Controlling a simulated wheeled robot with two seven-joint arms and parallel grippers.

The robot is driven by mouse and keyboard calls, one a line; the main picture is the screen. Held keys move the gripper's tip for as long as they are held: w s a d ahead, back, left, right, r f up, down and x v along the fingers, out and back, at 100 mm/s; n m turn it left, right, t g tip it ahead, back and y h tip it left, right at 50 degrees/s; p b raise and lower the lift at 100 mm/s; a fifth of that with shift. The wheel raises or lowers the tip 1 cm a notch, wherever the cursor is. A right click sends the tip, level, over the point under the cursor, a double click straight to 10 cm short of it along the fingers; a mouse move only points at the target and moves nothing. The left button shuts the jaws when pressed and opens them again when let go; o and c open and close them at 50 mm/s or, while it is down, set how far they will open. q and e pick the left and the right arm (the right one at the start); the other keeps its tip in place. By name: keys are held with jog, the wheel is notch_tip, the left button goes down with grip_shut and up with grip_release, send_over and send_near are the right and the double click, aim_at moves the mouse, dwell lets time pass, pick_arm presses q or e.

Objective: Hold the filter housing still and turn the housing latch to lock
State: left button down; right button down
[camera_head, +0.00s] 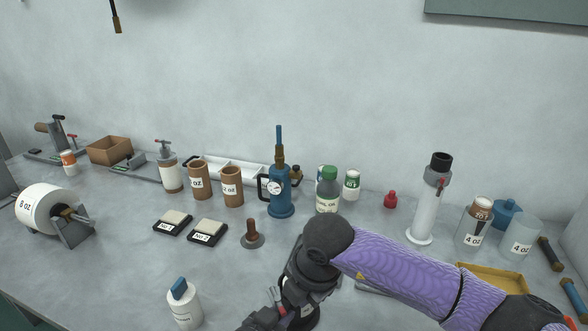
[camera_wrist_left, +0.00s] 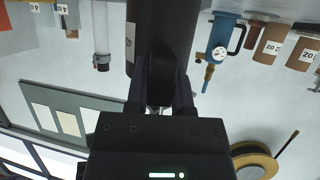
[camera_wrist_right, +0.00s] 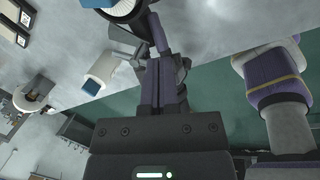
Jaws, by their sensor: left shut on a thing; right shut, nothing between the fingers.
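The filter housing (camera_wrist_left: 163,25), a dark cylinder with a white label, stands in front of my left gripper (camera_wrist_left: 160,95), whose fingers are shut on it. In the head view my left gripper (camera_head: 268,308) is low in the picture, beside the housing. My right wrist covers much of the housing in the head view, and the exact contact at the latch is hidden.
A white bottle with a blue cap (camera_head: 184,305) stands left of the grippers. A brown-handled tamper (camera_head: 252,236), a blue pump with a gauge (camera_head: 281,190) and a green-capped bottle (camera_head: 328,190) stand behind. My purple right arm crosses the front right, near a yellow tray (camera_head: 495,275).

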aim_at(284, 310)
jog(key=shift+f, duration=0.95)
jog(key=shift+w+a, duration=0.2)
jog(key=shift+a, duration=0.35)
jog(key=shift+s+a, duration=0.15)
jog(key=shift+s, duration=0.05)
dwell(0.6)
jog(key=shift+s+a, duration=0.7)
jog(key=shift+a, duration=0.1)
dwell(0.3)
